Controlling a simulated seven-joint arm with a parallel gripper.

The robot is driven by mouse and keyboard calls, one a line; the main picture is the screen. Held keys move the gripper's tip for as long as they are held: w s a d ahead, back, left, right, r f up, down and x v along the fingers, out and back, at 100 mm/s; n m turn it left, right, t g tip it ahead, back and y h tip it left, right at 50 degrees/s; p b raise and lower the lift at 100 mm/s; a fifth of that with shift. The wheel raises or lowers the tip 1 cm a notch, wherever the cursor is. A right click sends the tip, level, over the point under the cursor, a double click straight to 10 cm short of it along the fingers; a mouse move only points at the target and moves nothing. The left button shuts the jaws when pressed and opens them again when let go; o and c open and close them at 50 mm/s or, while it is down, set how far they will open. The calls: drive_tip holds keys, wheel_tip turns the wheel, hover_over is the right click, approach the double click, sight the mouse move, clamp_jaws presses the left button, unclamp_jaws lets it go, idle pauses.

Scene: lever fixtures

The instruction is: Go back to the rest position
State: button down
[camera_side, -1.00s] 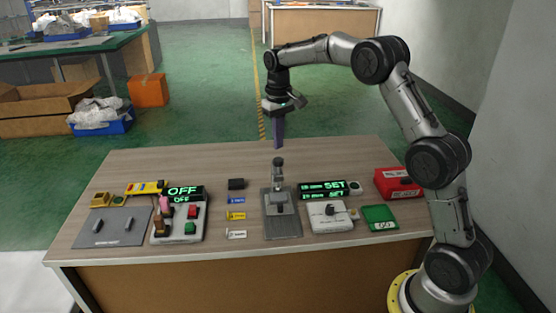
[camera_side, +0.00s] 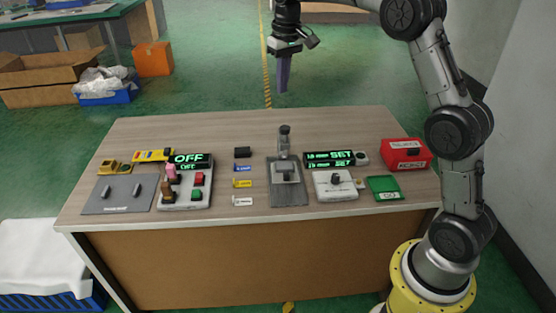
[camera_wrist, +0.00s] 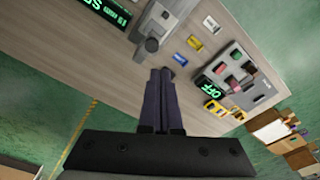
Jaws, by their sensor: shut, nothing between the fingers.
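My gripper (camera_side: 283,88) is shut and empty, fingers pointing down, in the air above and behind the table's back edge in the side view. In the wrist view its dark fingers (camera_wrist: 163,78) lie together with nothing between them. Below and in front of it stands the grey lever fixture (camera_side: 287,180) with an upright lever (camera_side: 285,135), apart from the gripper. The lever fixture also shows near the top of the wrist view (camera_wrist: 155,30).
The wooden table (camera_side: 240,130) also holds a switch box (camera_side: 186,192) under an OFF display (camera_side: 190,161), a SET display (camera_side: 329,158), a knob box (camera_side: 336,186), a red box (camera_side: 405,153), a green box (camera_side: 384,188) and a grey plate (camera_side: 120,194). Free air surrounds my gripper.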

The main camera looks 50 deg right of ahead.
drive_tip(key=s+a+r+n+t, duration=0.15)
drive_tip(key=s+a+r, duration=0.3)
drive_tip(key=s, duration=0.45)
drive_tip(key=s+a+r+t, duration=0.2)
drive_tip(key=s+a+r, duration=0.3)
drive_tip(key=s, duration=0.4)
drive_tip(key=s+a+f, duration=0.1)
drive_tip(key=s+f, duration=0.4)
drive_tip(key=s, duration=0.2)
drive_tip(key=s+a+f+n+t, duration=0.1)
drive_tip(key=s+f, duration=0.4)
drive_tip(key=s, duration=0.3)
drive_tip(key=shift+s+f, duration=0.15)
drive_tip(key=shift+f, duration=0.1)
